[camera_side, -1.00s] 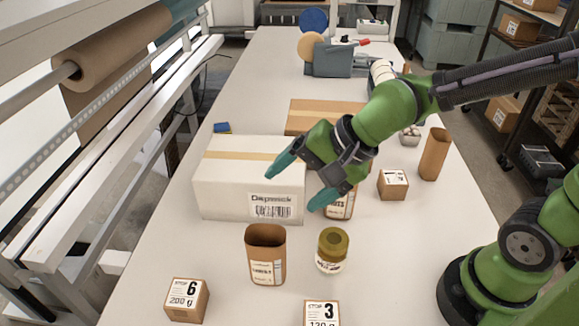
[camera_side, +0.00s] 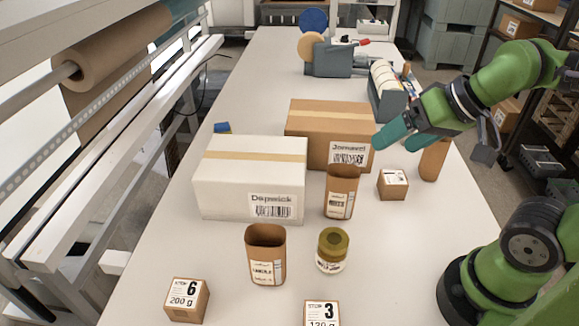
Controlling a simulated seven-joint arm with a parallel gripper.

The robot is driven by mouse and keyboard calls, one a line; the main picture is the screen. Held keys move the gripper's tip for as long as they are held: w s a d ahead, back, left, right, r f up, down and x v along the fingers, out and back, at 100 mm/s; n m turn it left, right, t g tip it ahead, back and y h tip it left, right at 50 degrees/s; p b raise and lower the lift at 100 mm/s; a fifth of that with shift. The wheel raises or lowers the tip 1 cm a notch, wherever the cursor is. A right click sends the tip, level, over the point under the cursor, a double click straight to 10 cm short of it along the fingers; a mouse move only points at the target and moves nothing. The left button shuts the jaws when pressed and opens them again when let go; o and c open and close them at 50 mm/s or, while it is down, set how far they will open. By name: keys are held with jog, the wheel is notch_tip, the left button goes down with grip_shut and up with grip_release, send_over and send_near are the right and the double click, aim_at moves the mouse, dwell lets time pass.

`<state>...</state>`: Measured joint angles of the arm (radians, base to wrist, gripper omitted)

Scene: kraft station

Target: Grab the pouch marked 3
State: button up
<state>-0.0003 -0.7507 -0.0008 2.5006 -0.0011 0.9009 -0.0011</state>
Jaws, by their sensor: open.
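A small brown box with a white label reading 3 and 120 g (camera_side: 321,312) is at the bottom edge, partly cut off; I cannot tell any pouch marked 3. Brown open-topped pouches stand at front centre (camera_side: 266,258), in the middle (camera_side: 340,194) and at right (camera_side: 433,162). Their labels are too small to read or are turned away. My gripper (camera_side: 394,146) is open and empty, in the air over the right side of the table, at the brown carton's right end. It is well behind the 3 box, and partly overlaps the right pouch in view.
A box marked 6 (camera_side: 187,300) stands front left, and another small box (camera_side: 393,186) stands below my gripper in view. A jar with an olive lid (camera_side: 332,250), a white carton (camera_side: 250,183) and a brown carton (camera_side: 320,125) take the middle. A tape dispenser (camera_side: 330,60) is farther back.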

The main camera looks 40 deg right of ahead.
jog(key=n+g+y, duration=0.1)
jog(key=n+g, duration=0.3)
jog(key=n, duration=0.9)
send_near(267, 247)
jog(key=x, duration=0.4)
jog(key=d+x, duration=0.1)
jog(key=x, duration=0.4)
jog(key=w+d+x, duration=0.1)
jog(key=x, duration=0.3)
jog(key=shift+w+f, duration=0.2)
jog(key=shift+f, duration=0.2)
jog(key=shift+c, duration=0.3)
jog(key=shift+r, duration=0.1)
jog(key=c, duration=1.4)
